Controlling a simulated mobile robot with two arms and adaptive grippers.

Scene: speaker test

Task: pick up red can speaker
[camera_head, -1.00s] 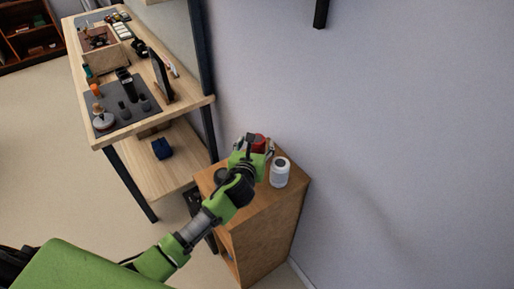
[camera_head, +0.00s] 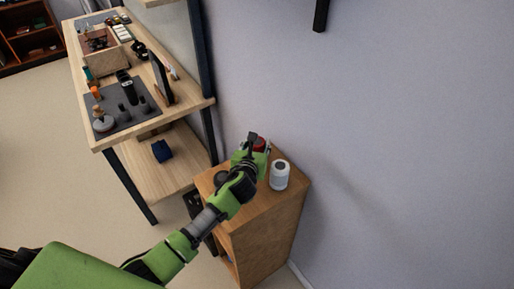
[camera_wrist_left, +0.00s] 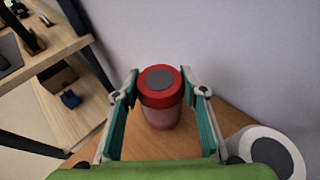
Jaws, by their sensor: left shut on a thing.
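The red can speaker (camera_head: 259,144) stands upright on the small wooden cabinet (camera_head: 275,215) by the wall. In the left wrist view the red can speaker (camera_wrist_left: 160,100) shows its red top with a grey disc, between the two fingers. My left gripper (camera_head: 254,145) is around it and shut on it. The left gripper's fingers (camera_wrist_left: 160,105) also show in the wrist view, one on each side of the can. In the head view the gripper hides most of the can. My right gripper is not in view.
A white can speaker (camera_head: 280,175) stands close to the right of the gripper; it also shows in the wrist view (camera_wrist_left: 262,155). A dark round object (camera_head: 221,179) is on the cabinet's left. A wooden desk (camera_head: 190,108) with several items stands to the left. The wall is close behind.

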